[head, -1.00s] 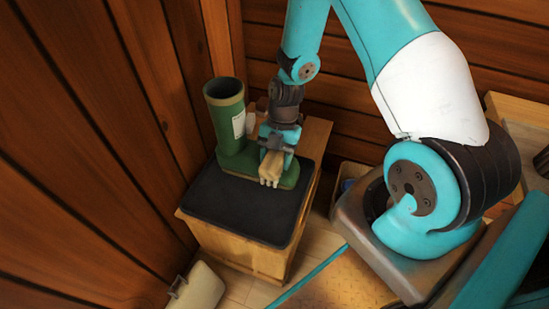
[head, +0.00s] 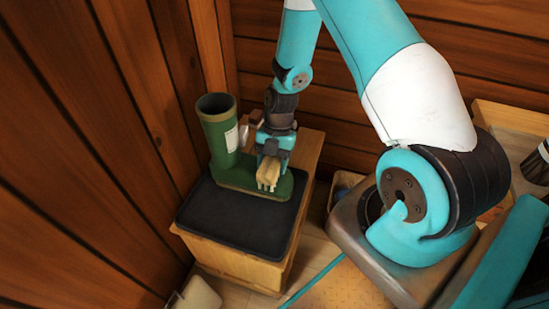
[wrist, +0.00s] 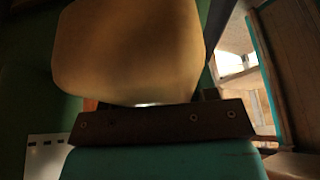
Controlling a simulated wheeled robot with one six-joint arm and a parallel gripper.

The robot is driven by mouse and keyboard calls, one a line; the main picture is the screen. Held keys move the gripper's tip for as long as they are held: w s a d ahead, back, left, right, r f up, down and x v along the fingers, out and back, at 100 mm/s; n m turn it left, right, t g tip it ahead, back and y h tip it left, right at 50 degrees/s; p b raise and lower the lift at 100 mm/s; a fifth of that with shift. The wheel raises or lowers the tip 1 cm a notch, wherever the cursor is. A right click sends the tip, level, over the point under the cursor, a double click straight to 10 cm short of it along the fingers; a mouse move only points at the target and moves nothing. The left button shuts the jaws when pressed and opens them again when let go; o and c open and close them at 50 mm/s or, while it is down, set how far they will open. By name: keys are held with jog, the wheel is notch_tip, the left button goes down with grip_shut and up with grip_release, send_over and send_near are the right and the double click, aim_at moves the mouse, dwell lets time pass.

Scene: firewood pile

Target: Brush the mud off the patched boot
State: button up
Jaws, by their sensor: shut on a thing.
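The green boot (head: 226,160) stands upright on a black mat (head: 236,222) on a wooden stand, its toe to the right. A pale patch (head: 232,138) shows on its shaft. My gripper (head: 272,160) is shut on a wooden brush (head: 268,174), whose bristles point down at the boot's foot. I cannot tell if they touch it. In the wrist view the brush's tan body (wrist: 130,50) fills the middle, with green boot surface (wrist: 30,100) at the left. The brush and gripper hide part of the foot, and I cannot make out mud.
The wooden stand (head: 235,262) is close to the plank wall at the left and back. A pale box-like thing (head: 197,294) lies on the floor in front. A bin (head: 345,184) and a wooden bench (head: 505,118) are at the right. The mat's front is clear.

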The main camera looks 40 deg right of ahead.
jog(key=shift+s+a+f, duration=0.1)
jog(key=shift+s+a, duration=0.3)
jog(key=shift+a, duration=0.05)
notch_tip(320, 180, up, 8)
jog(key=p, duration=0.6)
jog(key=shift+p, duration=0.4)
jog(key=shift+w, duration=0.1)
